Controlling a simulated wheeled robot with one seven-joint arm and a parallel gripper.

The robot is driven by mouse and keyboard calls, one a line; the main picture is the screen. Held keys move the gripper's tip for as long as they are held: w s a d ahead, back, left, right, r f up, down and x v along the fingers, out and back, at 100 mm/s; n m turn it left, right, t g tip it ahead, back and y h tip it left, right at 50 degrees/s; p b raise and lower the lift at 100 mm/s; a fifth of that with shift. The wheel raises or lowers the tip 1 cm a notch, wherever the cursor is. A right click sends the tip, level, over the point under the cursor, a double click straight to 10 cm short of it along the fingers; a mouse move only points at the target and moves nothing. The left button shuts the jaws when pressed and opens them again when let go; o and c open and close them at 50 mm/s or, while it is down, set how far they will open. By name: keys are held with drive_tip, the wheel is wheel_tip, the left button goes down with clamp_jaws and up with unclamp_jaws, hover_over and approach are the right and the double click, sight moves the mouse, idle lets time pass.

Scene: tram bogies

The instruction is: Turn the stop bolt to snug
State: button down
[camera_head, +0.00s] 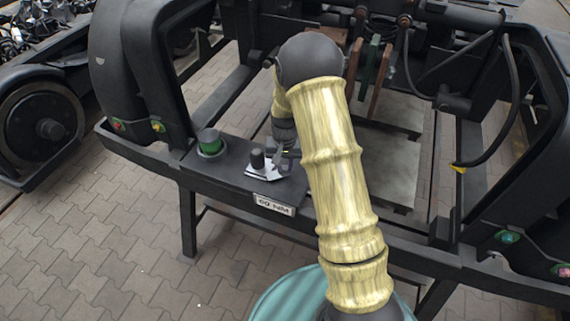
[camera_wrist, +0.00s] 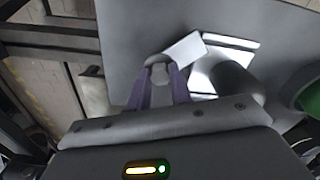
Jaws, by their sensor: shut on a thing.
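My gripper (camera_wrist: 160,84) points down at the dark bench plate, with its two purple fingers shut on a rounded grey head, which I take to be the stop bolt (camera_wrist: 160,73). A pale flat tab (camera_wrist: 184,50) sticks out beside this head. In the head view my gripper (camera_head: 284,158) is at the right edge of a small white plate (camera_head: 262,174), and the arm partly covers this spot. The bolt's shank and seat are hidden.
A dark upright stub (camera_head: 257,158) stands close beside my gripper; it also shows in the wrist view (camera_wrist: 237,82). A green round cap (camera_head: 209,141) is further left. A label reading "60 NM" (camera_head: 273,204) is on the front edge. Black frame uprights (camera_head: 165,75) rise at the left.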

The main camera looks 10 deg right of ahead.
sight(285, 167)
drive_tip(key=m, duration=0.4)
drive_tip(key=c, duration=1.3)
unclamp_jaws()
drive_tip(key=shift+o, duration=0.2)
drive_tip(key=shift+r, duration=0.1)
wheel_tip(285, 167, up, 17)
drive_tip(key=b, duration=0.1)
drive_tip(key=shift+r, duration=0.15)
drive_tip(key=s+f+n+t, duration=0.2)
drive_tip(key=s+n, duration=0.5)
drive_tip(key=s, duration=1.3)
drive_tip(key=shift+s+t, duration=0.3)
drive_tip(key=shift+s, duration=0.1)
